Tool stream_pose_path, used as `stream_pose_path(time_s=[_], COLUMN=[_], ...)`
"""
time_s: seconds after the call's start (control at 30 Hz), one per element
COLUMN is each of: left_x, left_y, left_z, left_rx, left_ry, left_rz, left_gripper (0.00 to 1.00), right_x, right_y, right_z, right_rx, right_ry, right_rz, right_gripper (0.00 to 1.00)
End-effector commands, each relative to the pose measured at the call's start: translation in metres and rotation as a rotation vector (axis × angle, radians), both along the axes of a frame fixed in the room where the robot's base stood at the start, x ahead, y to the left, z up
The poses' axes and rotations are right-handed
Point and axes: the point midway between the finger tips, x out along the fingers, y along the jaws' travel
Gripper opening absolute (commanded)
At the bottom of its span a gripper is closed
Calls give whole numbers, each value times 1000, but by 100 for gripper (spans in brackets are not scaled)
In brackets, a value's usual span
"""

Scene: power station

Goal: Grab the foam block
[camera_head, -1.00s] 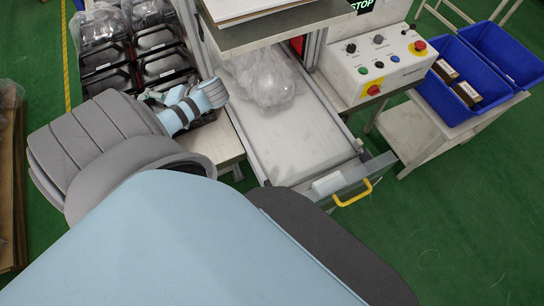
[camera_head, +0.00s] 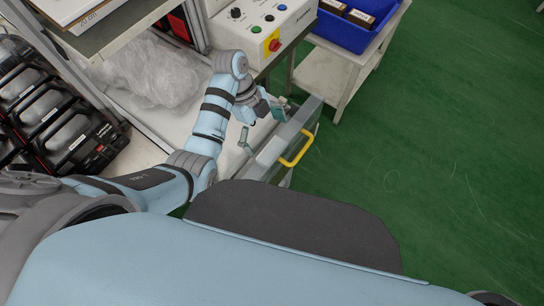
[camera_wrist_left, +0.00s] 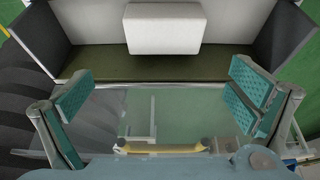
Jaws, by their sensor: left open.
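The foam block (camera_wrist_left: 163,28) is a white box-shaped piece at the top middle of the left wrist view. It lies in the tray behind the clear front panel (camera_wrist_left: 185,112). In the head view I cannot make it out; my left arm and gripper cover that part of the tray. My left gripper (camera_head: 263,125) is over the front end of the tray. Its two teal-padded fingers (camera_wrist_left: 163,92) are spread wide, with nothing between them. The block is beyond the fingertips, between their lines and apart from both. My right gripper is not in view.
A yellow handle (camera_head: 297,149) sits on the tray front. Crumpled clear plastic (camera_head: 150,72) lies further back. Black cases (camera_head: 62,120) stand left, a control box (camera_head: 265,22) behind, and a blue bin (camera_head: 345,30) at the back right. Green floor on the right is open.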

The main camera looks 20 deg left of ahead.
Motion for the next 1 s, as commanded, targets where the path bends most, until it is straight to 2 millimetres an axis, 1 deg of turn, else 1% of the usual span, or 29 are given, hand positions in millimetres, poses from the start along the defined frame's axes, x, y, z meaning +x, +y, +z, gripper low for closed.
stream_pose_path(time_s=[0.03, 0.1, 0.27, 0.4, 0.5, 0.57, 0.73, 0.77, 0.9, 0.93, 1.0], left_x=[-2, -4, -6, -5, -7, -8, -7, -7, -7, -7, -7], left_y=[-5, -10, -17, -26, -32, -33, -33, -33, -33, -33, -32], left_z=[-15, -28, -47, -74, -88, -91, -90, -90, -90, -90, -90], left_rx=[-1, -1, 1, 2, 1, 3, 3, 3, 3, 3, 3], left_ry=[3, 0, -1, 1, -2, -1, -3, -3, -3, -3, -3], left_rz=[0, -1, 0, -2, -1, -1, -1, -1, -1, -1, -1], left_gripper=[100, 100, 100, 100, 100, 100, 100, 97, 74, 72, 72], right_x=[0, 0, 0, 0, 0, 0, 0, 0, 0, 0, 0], right_y=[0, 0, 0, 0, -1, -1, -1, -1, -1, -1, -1], right_z=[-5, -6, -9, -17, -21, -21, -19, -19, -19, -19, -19], right_rx=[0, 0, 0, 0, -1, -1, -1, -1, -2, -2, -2], right_ry=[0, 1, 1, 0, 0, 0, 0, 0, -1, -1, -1], right_rz=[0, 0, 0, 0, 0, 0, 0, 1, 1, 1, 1], right_gripper=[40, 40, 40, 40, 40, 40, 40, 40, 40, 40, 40])
